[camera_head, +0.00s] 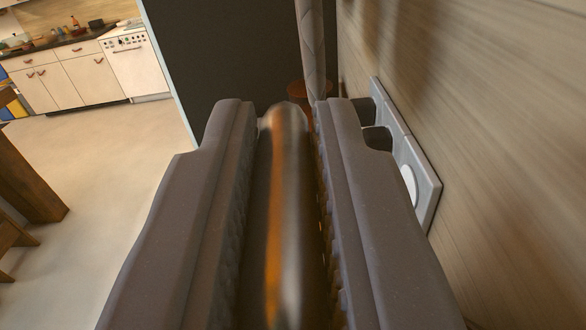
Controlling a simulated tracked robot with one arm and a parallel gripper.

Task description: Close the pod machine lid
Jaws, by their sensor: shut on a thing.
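My gripper (284,120) fills the lower middle of the view, with its two dark grey fingers pointing away from the camera. It is shut on a shiny, rounded metallic piece (287,200) with orange and grey reflections. That piece runs lengthwise between the fingers, and its rounded far end shows at the fingertips. I cannot tell whether it is part of the pod machine lid. No pod machine body can be made out, and the fingers hide much of what lies below.
A wooden wall (480,120) with a grey socket plate (422,185) stands close on the right. A grey post (311,50) rises beyond the fingertips before a dark panel (220,50). Brown wooden furniture (25,175) is at left. Open floor (110,200) leads to white cabinets (65,80).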

